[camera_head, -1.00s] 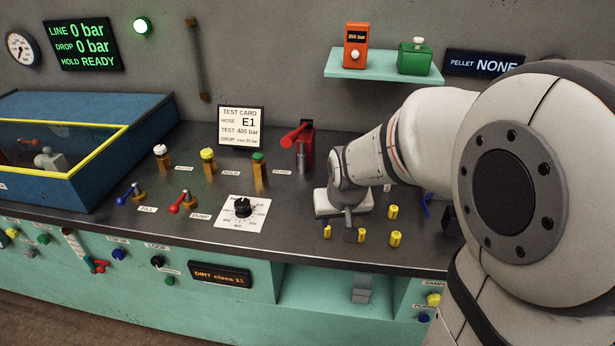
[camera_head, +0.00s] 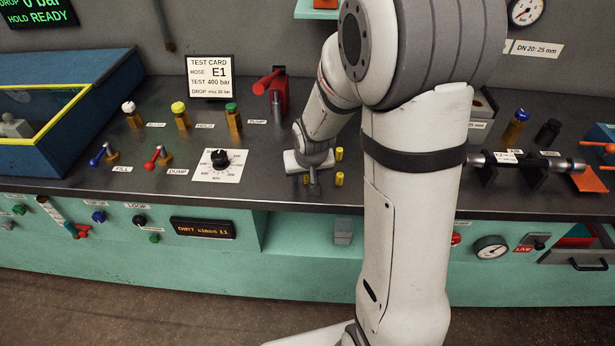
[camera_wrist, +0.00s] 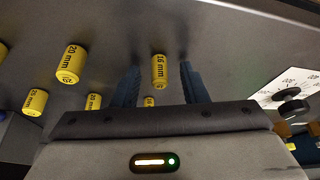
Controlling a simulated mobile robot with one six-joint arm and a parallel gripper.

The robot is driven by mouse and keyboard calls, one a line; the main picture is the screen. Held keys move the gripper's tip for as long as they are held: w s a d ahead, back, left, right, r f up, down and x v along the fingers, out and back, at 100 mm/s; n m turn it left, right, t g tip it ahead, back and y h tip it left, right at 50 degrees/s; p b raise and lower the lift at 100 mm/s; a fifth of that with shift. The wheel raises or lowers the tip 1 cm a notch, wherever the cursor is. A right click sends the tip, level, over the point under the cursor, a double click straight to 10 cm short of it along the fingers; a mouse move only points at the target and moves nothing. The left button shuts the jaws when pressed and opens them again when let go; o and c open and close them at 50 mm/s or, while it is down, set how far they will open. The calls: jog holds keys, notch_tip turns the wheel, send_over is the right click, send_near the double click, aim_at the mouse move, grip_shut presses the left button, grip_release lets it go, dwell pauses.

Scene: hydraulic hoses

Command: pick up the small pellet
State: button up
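Several yellow pellets stand on the dark bench. In the wrist view, a slim pellet marked 16 mm (camera_wrist: 160,70) stands in line with the gap between the two blue fingers of my gripper (camera_wrist: 160,84), apart from both. The fingers are open. Another pellet (camera_wrist: 149,102) shows partly behind the gripper's edge. A thicker pellet marked 20 mm (camera_wrist: 70,63) is to the left. In the head view, my gripper (camera_head: 314,188) points down close over the bench, beside a yellow pellet (camera_head: 339,179) and another behind it (camera_head: 339,154). My arm hides part of this area.
A white dial plate (camera_head: 219,165) lies left of my gripper, with valves behind it. A red lever device (camera_head: 278,92) and the test card (camera_head: 210,76) stand at the back. The bench's front edge is close to the gripper. A hose fixture (camera_head: 525,162) is at right.

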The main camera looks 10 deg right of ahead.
grip_shut()
dwell(0.4)
